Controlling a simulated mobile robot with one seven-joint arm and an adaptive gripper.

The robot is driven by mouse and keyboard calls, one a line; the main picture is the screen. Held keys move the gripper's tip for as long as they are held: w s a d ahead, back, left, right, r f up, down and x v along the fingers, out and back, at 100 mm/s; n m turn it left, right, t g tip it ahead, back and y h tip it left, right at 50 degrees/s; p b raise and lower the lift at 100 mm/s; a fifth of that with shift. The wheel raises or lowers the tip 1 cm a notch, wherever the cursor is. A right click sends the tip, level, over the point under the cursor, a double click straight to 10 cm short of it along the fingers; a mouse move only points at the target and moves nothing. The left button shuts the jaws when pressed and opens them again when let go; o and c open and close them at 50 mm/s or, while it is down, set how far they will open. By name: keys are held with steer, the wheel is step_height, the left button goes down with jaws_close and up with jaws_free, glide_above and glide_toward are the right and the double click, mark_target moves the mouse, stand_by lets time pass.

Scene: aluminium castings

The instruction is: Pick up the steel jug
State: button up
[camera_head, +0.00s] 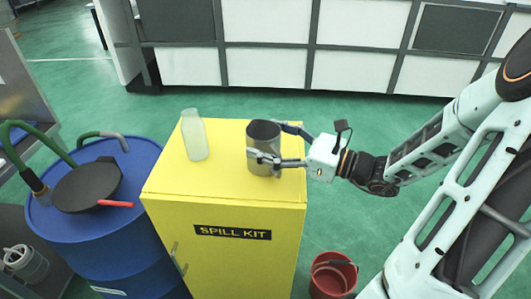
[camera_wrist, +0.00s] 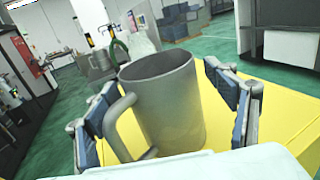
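The steel jug (camera_head: 262,148) is a grey metal cylinder standing upright on top of the yellow spill kit cabinet (camera_head: 222,192). In the wrist view the jug (camera_wrist: 172,105) fills the middle, its open mouth up and its handle towards the lower left. My gripper (camera_head: 270,143) reaches in from the right, its fingers on either side of the jug. In the wrist view my gripper (camera_wrist: 165,115) has its fingers spread, with a gap visible between the jug and the right finger. The left finger is beyond the handle.
A translucent bottle (camera_head: 194,136) stands on the cabinet left of the jug. A blue drum (camera_head: 95,235) with a dark pan (camera_head: 87,186) stands to the left. A red bucket (camera_head: 333,275) is on the floor at the right. The cabinet's front top is clear.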

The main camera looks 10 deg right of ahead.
steer(key=c, duration=1.3)
steer(key=shift+o, duration=0.2)
steer(key=shift+r, duration=0.15)
